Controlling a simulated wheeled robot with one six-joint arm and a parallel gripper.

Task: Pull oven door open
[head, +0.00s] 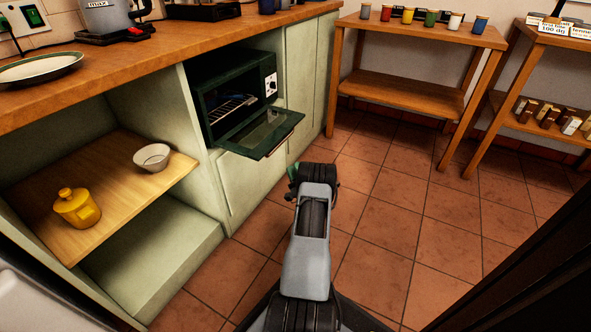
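The small dark green oven (232,100) sits in the cabinet recess under the wooden counter. Its glass-windowed door (262,132) is hinged down and hangs open, sloping outward. A wire rack shows inside the oven. A control panel with a dial is on its right side. My arm reaches forward over the floor, and my gripper (294,178) is at its far end, just below and right of the door's outer edge. The gripper looks apart from the door. The arm hides most of the gripper, so its fingers cannot be made out.
Left of the oven, a shelf (115,206) holds a yellow jar (77,207) and a white bowl (152,157). A plate (40,69) lies on the counter (120,60). Wooden tables (407,92) with colored jars stand at the back. The tiled floor (420,225) right of my arm is clear.

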